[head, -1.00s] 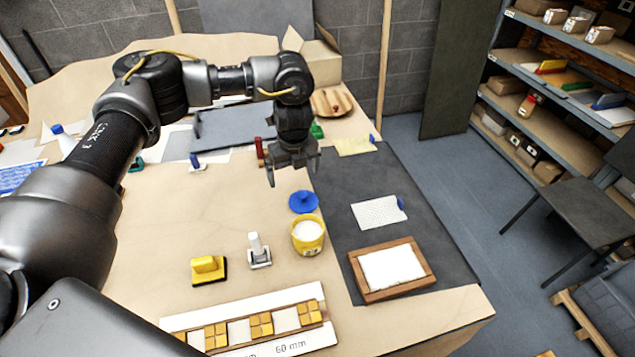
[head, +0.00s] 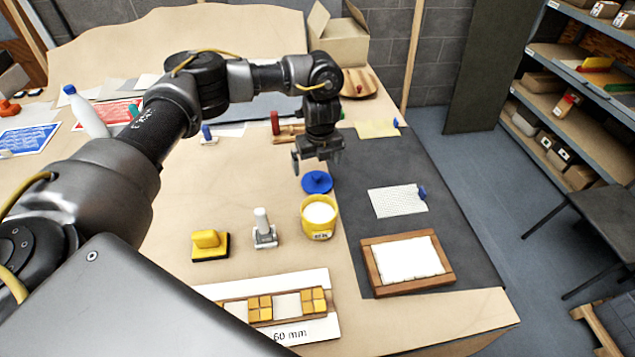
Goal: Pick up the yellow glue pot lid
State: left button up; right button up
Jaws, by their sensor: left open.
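The yellow glue pot (head: 320,222) stands open on the bench, with white glue inside. Its lid (head: 317,182) is blue with a round knob on top and lies flat on the bench just behind the pot, near the edge of the dark mat. My left gripper (head: 316,166) points down just above and behind the lid, with its fingers apart and nothing between them. I cannot tell whether a fingertip touches the lid. My right gripper is not in view.
A white-handled tool (head: 264,232) and a yellow block tool (head: 210,244) stand left of the pot. A wooden frame with white tiles (head: 368,268) and a perforated white sheet (head: 397,202) lie on the dark mat (head: 455,235). A mosaic strip (head: 235,300) lies in front.

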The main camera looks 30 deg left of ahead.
aim_at(317, 175)
pick_arm(q)
jog(key=shift+w+f, duration=0.35)
jog(key=shift+f, duration=0.45)
jog(key=shift+s+f, duration=0.1)
jog(key=shift+f, duration=0.1)
jog(key=f, duration=0.4)
jog(key=shift+w+a+f, duration=0.2)
jog(key=shift+a+f, duration=0.1)
jog(key=shift+s, duration=0.1)
jog(key=shift+c, duration=0.6)
jog(key=c, duration=0.7)
